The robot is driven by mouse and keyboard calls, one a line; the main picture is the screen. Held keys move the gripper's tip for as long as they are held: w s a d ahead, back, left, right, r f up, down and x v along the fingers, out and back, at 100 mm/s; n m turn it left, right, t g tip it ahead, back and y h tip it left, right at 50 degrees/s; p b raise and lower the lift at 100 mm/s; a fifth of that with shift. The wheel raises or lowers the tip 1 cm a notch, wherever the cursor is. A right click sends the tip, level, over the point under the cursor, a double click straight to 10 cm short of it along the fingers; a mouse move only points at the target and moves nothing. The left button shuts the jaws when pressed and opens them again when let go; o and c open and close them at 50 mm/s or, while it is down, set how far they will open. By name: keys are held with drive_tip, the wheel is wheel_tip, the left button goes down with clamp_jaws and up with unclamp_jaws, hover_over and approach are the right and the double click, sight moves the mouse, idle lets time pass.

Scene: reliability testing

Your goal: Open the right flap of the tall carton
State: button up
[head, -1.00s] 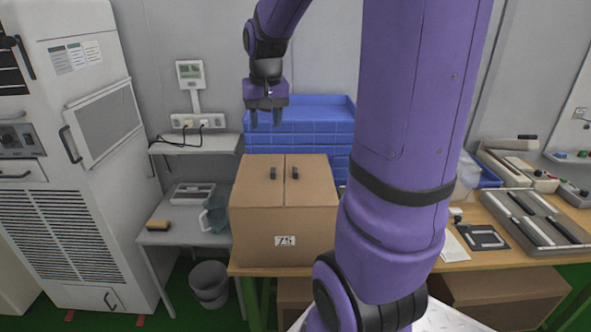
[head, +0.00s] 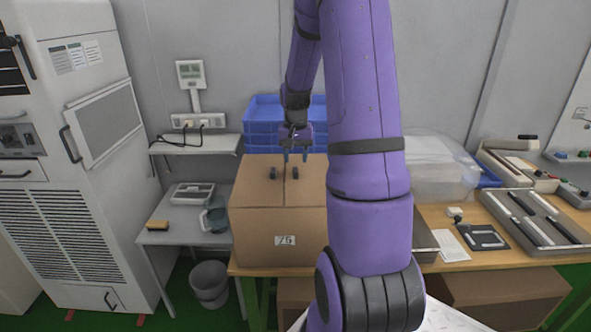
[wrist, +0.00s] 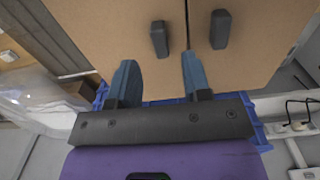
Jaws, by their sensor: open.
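The tall carton (head: 255,228) is brown and stands on the wooden table, with both top flaps lying shut and meeting at a middle seam. The right flap (head: 311,180) has a dark handle (head: 295,172); the left flap (head: 255,172) has a matching one (head: 274,173). My gripper (head: 295,158) is open and empty, above the carton's back edge. The wrist view is turned round, so the right flap's handle (wrist: 159,38) appears left of the seam. There it lies beyond my fingertips, in line with the gap between them. My arm hides the carton's right side.
Stacked blue crates (head: 262,125) stand close behind the carton. A clear plastic bin (head: 440,170) stands to its right on the table. A small side table with a grey jug (head: 214,215) stands left. The space above the carton is free.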

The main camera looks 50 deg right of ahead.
sight(296, 170)
drive_tip(key=shift+f, duration=2.45)
clamp_jaws()
